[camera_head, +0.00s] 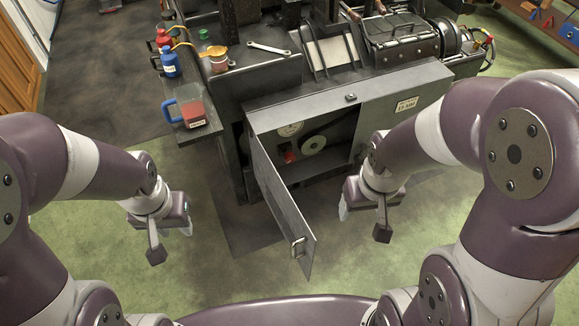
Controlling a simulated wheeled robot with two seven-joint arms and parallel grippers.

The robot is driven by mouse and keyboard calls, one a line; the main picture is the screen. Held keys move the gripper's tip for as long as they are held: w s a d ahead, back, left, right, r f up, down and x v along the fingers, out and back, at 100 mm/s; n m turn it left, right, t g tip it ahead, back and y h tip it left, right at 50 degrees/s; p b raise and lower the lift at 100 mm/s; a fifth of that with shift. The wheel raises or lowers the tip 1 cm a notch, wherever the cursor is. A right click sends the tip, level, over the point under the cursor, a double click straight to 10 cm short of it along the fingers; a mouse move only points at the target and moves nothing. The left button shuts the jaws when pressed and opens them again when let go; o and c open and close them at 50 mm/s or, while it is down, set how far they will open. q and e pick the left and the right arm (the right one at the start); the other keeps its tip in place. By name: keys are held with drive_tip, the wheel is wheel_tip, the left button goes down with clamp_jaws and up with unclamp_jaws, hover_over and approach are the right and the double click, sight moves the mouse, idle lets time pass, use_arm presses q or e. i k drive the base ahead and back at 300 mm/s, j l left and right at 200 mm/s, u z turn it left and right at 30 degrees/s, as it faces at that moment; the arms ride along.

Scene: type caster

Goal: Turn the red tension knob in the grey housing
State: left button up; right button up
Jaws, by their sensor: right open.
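My right gripper (363,218) is open, right of the door and in front of the housing's right part. It touches nothing that I can see.
A jug with red contents (192,107) stands on a side shelf left of the housing. Red (162,38) and blue (170,63) bottles stand behind it. A wrench (268,48) lies on top of the machine. Green floor (225,270) is open before me.

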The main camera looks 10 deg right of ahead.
sight(290, 157)
drive_tip(key=k+z, duration=0.45)
drive_tip(key=k+l+z, duration=0.2)
drive_tip(key=z, duration=0.25)
